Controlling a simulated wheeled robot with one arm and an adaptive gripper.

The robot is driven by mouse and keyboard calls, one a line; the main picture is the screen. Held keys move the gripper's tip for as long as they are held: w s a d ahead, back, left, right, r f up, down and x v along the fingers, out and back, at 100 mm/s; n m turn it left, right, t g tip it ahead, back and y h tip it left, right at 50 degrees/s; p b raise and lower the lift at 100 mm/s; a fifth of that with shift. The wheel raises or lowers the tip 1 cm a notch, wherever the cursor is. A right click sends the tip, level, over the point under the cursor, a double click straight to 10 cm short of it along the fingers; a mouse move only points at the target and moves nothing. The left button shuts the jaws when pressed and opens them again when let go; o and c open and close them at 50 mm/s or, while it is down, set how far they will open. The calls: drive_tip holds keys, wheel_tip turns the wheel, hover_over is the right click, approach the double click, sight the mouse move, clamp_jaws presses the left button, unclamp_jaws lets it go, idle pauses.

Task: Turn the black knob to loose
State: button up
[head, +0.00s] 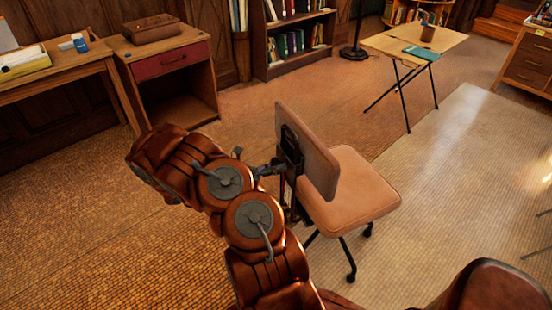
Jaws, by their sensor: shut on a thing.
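An office chair (345,190) with a tan seat and backrest stands on the floor right of my arm. A black upright bracket (291,150) runs down the back of its backrest. My gripper (272,168) is small in the head view, at the left side of this bracket and pointing right towards it. It is shut at the black knob. The knob is too small and too covered by the jaws and bracket to make out separately, and its turn angle cannot be seen.
A desk (178,45) with a red drawer stands at the back left, beside another table. A bookcase (290,40) stands behind. A folding table (412,45) with a teal book (421,53) stands at the back right. The floor around the chair is clear.

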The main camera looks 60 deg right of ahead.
drive_tip(key=n+p, duration=0.1)
drive_tip(key=n, duration=0.1)
drive_tip(key=n+p, duration=0.2)
drive_tip(key=shift+s+r+n, duration=0.1)
drive_tip(key=shift+r+n, duration=0.1)
drive_tip(key=shift+n, duration=0.1)
drive_tip(key=n+p, duration=0.3)
drive_tip(key=n, duration=0.2)
drive_tip(key=n+p, duration=0.1)
drive_tip(key=n, duration=0.4)
drive_tip(key=shift+r+n+p, duration=0.1)
drive_tip(key=shift+n+p, duration=0.7)
drive_tip(key=shift+n, duration=1.9)
drive_tip(key=o, duration=1.2)
drive_tip(key=shift+c, duration=0.2)
drive_tip(key=v, duration=1.2)
